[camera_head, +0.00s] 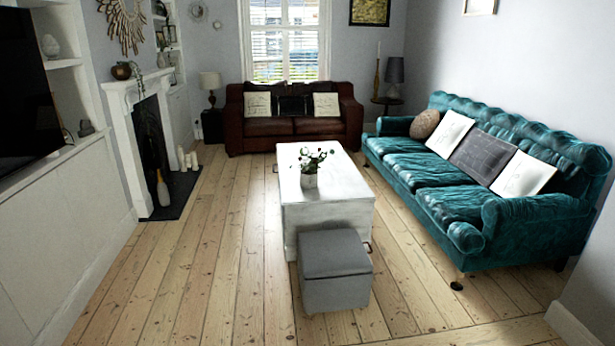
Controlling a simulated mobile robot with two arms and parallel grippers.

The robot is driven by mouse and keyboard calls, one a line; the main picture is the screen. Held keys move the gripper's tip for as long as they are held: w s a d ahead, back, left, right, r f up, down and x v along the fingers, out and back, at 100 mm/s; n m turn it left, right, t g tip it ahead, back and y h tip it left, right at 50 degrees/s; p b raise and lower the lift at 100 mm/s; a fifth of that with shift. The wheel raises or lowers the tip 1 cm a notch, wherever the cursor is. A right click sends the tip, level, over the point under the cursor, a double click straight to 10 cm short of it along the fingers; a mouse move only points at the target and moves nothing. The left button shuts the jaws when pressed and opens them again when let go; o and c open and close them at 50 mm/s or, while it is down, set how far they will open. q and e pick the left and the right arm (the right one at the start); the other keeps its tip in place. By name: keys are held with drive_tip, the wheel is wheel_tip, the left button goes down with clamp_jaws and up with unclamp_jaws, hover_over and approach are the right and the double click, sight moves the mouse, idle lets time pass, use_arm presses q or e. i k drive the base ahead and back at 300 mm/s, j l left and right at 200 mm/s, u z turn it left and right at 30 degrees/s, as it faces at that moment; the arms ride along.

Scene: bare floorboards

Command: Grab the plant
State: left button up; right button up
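The plant is upright, a little left of the table top's middle. Neither of my grippers shows in this view.
A grey cube stool (335,271) stands against the near end of the table. A teal sofa (436,183) lines the right side and a brown leather sofa (268,126) the back. A fireplace (152,139) is on the left. Floorboards (219,246) left of the table are clear.

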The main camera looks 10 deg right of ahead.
sight(309, 176)
drive_tip(key=i+u, duration=0.4)
drive_tip(key=i, duration=0.8)
drive_tip(key=i+u, duration=0.15)
drive_tip(key=i, duration=0.9)
drive_tip(key=i+u, duration=0.15)
drive_tip(key=i, duration=0.9)
drive_tip(key=i+z, duration=0.75)
drive_tip(key=z, duration=0.2)
drive_tip(key=i+j+z, duration=0.2)
drive_tip(key=i+z, duration=0.3)
drive_tip(key=k, duration=0.1)
